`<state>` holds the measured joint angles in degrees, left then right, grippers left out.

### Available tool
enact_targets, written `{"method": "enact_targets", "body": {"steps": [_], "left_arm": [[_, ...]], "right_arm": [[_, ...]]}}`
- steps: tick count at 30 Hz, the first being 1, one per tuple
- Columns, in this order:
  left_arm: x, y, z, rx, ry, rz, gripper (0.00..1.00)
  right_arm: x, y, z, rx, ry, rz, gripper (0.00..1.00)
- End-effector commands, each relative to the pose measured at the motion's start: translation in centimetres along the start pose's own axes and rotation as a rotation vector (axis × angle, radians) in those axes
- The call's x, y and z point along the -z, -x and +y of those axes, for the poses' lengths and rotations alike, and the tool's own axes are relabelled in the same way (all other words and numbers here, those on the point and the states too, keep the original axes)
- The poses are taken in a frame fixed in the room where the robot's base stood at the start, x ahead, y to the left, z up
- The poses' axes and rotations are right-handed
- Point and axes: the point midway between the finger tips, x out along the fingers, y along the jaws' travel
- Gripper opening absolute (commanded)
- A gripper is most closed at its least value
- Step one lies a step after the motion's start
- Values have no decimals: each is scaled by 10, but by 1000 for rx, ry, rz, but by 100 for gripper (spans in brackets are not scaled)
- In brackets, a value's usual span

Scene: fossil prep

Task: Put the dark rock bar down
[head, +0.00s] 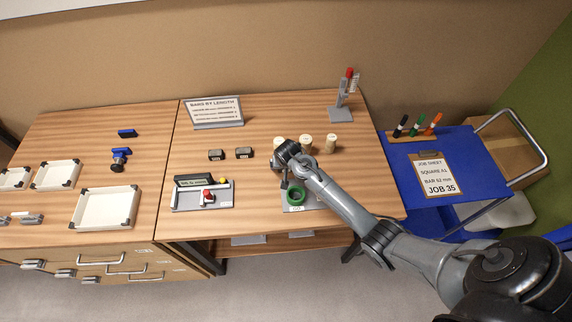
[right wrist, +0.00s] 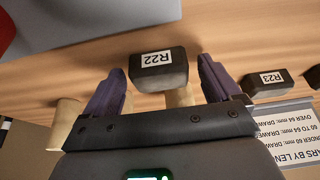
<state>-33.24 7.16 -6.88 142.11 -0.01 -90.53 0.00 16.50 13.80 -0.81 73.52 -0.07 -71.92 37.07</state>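In the right wrist view the dark rock bar labelled R22 (right wrist: 158,78) lies between the two purple fingers of my right gripper (right wrist: 160,80). A gap shows between the bar and the right-hand finger, so the fingers look open around it. A second dark bar labelled R23 (right wrist: 268,84) lies to the right, with part of a third (right wrist: 313,77) at the edge. In the head view my right gripper (head: 280,158) is over the middle of the right-hand table and hides the bar there. Two dark bars (head: 244,152) (head: 216,155) lie left of it. My left gripper is not in view.
Beige cylinders (head: 305,140) stand behind my right gripper. A grey measuring tray (head: 180,206) with a display and red knob is front left, a green ring (head: 296,195) front right. A "BARS BY LENGTH" sign (head: 214,113) stands behind. White trays (head: 108,208) are on the left table.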

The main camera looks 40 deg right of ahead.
Motion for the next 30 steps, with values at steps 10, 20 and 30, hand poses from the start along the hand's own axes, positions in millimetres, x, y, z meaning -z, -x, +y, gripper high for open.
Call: {"method": "enact_targets", "body": {"steps": [10,20,30], "left_arm": [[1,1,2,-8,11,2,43],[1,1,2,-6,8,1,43],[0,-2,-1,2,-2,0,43]], "right_arm": [[1,2,0,0,0,0,91],[1,41,0,2,-1,2,91],[1,99,0,1,0,1,91]]}}
